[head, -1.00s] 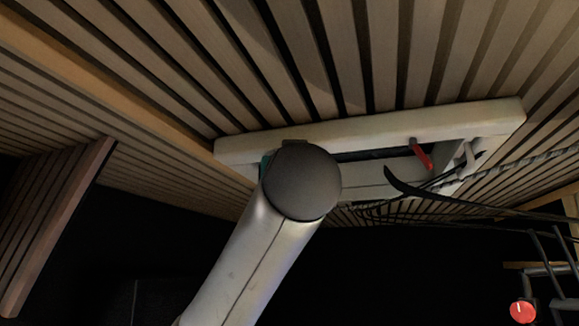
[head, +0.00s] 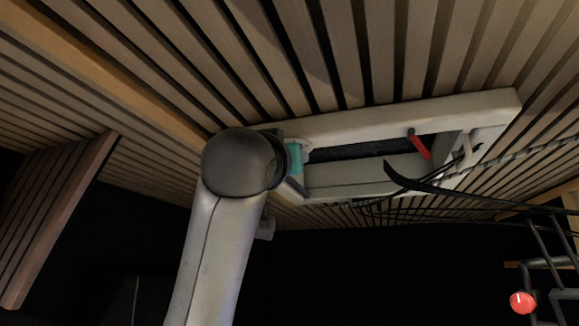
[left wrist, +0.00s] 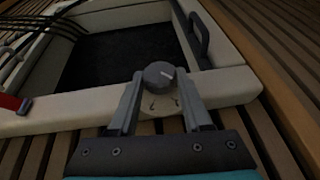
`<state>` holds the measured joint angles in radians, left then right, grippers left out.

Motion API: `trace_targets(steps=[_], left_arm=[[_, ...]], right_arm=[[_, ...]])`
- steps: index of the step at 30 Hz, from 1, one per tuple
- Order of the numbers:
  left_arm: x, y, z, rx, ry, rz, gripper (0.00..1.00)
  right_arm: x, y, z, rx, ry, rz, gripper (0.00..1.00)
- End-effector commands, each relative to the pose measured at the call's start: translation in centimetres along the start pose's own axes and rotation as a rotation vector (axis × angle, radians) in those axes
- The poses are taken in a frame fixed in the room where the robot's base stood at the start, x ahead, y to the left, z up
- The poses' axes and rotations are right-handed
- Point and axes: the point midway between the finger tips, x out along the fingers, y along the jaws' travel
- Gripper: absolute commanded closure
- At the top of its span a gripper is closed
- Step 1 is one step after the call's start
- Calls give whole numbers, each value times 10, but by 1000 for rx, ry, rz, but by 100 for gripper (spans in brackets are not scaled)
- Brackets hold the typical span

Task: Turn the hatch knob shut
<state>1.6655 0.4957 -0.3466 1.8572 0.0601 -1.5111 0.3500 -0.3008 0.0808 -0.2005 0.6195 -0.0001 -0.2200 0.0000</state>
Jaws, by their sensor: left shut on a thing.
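The hatch is a pale frame (head: 370,122) set in the slatted ceiling, with a dark opening. It also fills much of the left wrist view (left wrist: 75,108). My left gripper (left wrist: 161,79) is shut on the knob, one finger on each side. In the head view my left arm hides the knob and most of the gripper; a teal part (head: 295,158) shows at the frame's left end. My right gripper is in neither view.
A red lever (head: 419,146) hangs at the frame's right part. Dark cables (head: 450,188) run from there to the right. A dark handle (left wrist: 199,35) stands on the frame's side. A red round thing with a white mark (head: 522,303) is at lower right.

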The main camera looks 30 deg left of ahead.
Motion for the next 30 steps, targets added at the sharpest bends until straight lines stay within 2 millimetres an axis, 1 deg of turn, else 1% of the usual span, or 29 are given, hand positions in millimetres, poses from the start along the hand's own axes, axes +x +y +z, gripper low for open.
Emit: trace_targets(steps=[1,7,18,24,30], left_arm=[[-1,-1,2,-22,2,42,100],[0,-4,0,-94,2,217,100],[3,-10,-1,-215,2,508,100],[4,-11,-1,-260,2,620,100],[5,-12,0,-286,3,686,100]], right_arm=[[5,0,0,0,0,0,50],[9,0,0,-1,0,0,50],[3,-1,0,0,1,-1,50],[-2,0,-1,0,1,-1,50],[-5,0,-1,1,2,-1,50]])
